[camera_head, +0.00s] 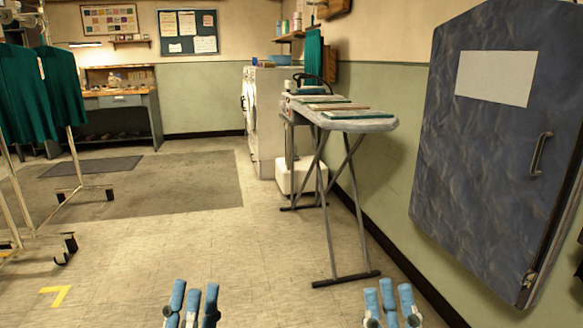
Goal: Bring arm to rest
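My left gripper (193,301) shows at the bottom edge, left of the middle, with several blue fingers pointing up and gaps between them. My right gripper (391,300) shows at the bottom edge, right of the middle, in a similar pose. Both look open, and I see nothing held in either. Only the fingers and a little of each hand are in view; the rest of both arms is out of the picture. Neither gripper appears to touch anything.
An ironing board (357,122) with folded cloths stands ahead, before white machines (271,105). A dark blue cabinet (485,150) hangs close on the right. A wheeled rail with green garments (22,100) stands left. The floor between is clear, with a grey mat (170,190) and yellow mark (58,294).

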